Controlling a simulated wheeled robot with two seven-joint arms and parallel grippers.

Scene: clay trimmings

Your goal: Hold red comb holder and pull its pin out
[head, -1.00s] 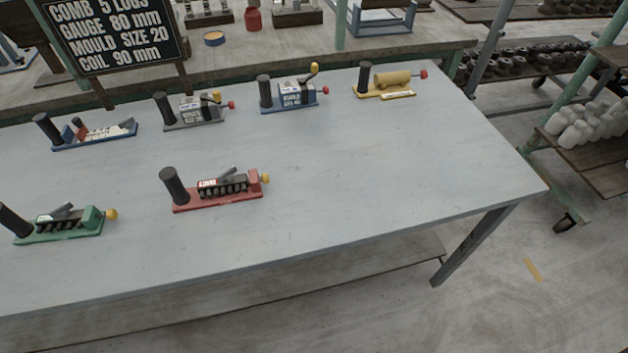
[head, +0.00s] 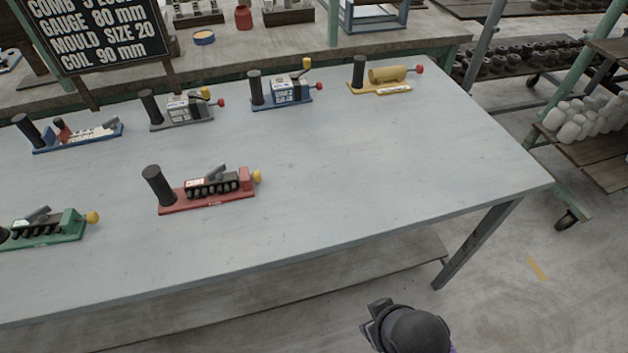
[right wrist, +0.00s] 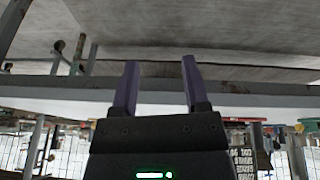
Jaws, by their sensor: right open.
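The red comb holder (head: 207,200) lies on the grey table in the head view, left of the middle. A black upright cylinder (head: 157,186) stands at its left end, and a dark comb (head: 212,184) sits along its top. A yellow-knobbed pin (head: 257,176) sticks out of its right end. My right gripper (right wrist: 160,88) is open and empty in the right wrist view, with two purple fingers apart. In the head view only a dark part of my right arm shows below the table's front edge, well away from the holder. My left gripper is not in view.
A green holder (head: 45,232) lies left of the red one. Blue, grey and yellow holders line the back of the table (head: 400,150). A sign board (head: 95,35) stands behind. The right wrist view shows the table's underside and edge.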

